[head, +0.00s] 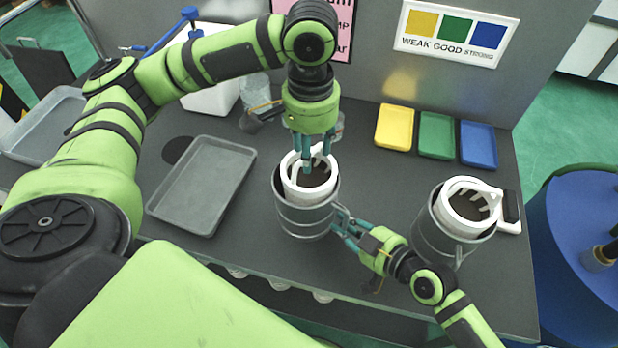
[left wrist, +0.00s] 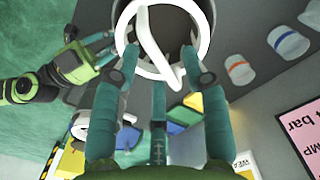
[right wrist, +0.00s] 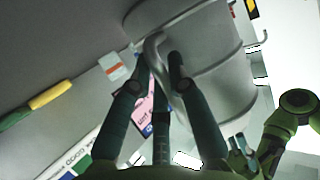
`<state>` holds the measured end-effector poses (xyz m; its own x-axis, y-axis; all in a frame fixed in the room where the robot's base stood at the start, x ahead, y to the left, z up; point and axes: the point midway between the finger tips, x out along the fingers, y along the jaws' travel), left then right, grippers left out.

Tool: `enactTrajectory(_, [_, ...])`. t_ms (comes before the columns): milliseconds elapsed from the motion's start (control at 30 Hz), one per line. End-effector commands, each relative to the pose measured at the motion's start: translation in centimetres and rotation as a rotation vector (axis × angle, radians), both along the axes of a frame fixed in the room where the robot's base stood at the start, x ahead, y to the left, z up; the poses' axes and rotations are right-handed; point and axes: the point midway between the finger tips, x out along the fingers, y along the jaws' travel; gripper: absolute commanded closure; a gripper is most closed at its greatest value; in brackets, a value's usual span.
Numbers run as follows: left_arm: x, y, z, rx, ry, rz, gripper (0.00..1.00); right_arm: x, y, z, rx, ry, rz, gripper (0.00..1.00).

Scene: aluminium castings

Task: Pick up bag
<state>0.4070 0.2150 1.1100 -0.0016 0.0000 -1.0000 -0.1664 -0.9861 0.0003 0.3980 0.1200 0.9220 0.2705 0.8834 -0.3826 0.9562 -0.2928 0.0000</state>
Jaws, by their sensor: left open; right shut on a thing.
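A white ring (head: 297,186) with a handle bar, dark inside, sits in the mouth of a metal container (head: 300,222); it may be the bag's rim. My left gripper (head: 318,170) points down over it, open. In the left wrist view its fingertips (left wrist: 161,72) are either side of the white handle bar (left wrist: 150,48). My right gripper (head: 340,222) is shut on the container's side handle, and in the right wrist view this curved handle (right wrist: 152,52) lies between its fingers. A second metal container (head: 450,240) with a white ring (head: 446,203) stands to the right.
A grey tray (head: 202,187) lies left of the container, and another tray (head: 42,128) is at the far left. Yellow (head: 394,127), green (head: 436,136) and blue (head: 478,145) trays lie at the back right. A blue drum (head: 580,240) stands beyond the table's right edge.

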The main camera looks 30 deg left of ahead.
Motion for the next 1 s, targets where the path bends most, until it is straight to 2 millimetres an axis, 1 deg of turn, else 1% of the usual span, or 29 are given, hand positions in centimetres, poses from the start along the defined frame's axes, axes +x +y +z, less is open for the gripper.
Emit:
enactTrajectory(33, [0.0, 0.0, -0.8, 0.0, 0.002, 0.001, 0.55, 0.0, 0.0, 0.0, 0.001, 0.001, 0.0, 1.0])
enactTrajectory(133, [0.0, 0.0, -1.7, 0.0, 0.0, 0.0, 0.55, 0.0, 0.0, 0.0, 0.001, 0.001, 0.0, 1.0])
enactTrajectory(400, [0.0, 0.0, -2.0, -0.001, -0.002, -0.001, 0.55, 0.0, 0.0, 0.0, 0.001, 0.001, 0.0, 1.0])
enactTrajectory(467, [0.0, 0.0, -2.0, -0.001, -0.002, -0.001, 0.79, 0.0, 0.0, 0.0, 0.001, 0.001, 0.0, 1.0])
enactTrajectory(500, [0.0, 0.0, -2.0, -0.001, -0.002, -0.001, 0.95, 0.0, 0.0, 0.0, 0.001, 0.001, 0.0, 1.0])
enactTrajectory(533, [0.0, 0.0, -2.0, -0.001, -0.002, -0.001, 1.0, 0.0, 0.0, 0.0, 0.001, 0.001, 0.0, 1.0])
enactTrajectory(867, [0.0, 0.0, -1.9, -0.001, -0.003, -0.001, 1.0, 0.0, 0.0, 0.0, 0.001, 0.001, 0.0, 1.0])
enactTrajectory(933, [0.1, -0.1, -1.5, -0.002, -0.004, -0.001, 1.0, 0.0, 0.0, 0.0, 0.001, 0.001, 0.0, 1.0])
enactTrajectory(1000, [0.1, -0.1, -0.7, -0.002, -0.004, -0.001, 1.0, 0.0, 0.0, 0.0, 0.0, 0.001, 0.0, 1.0])
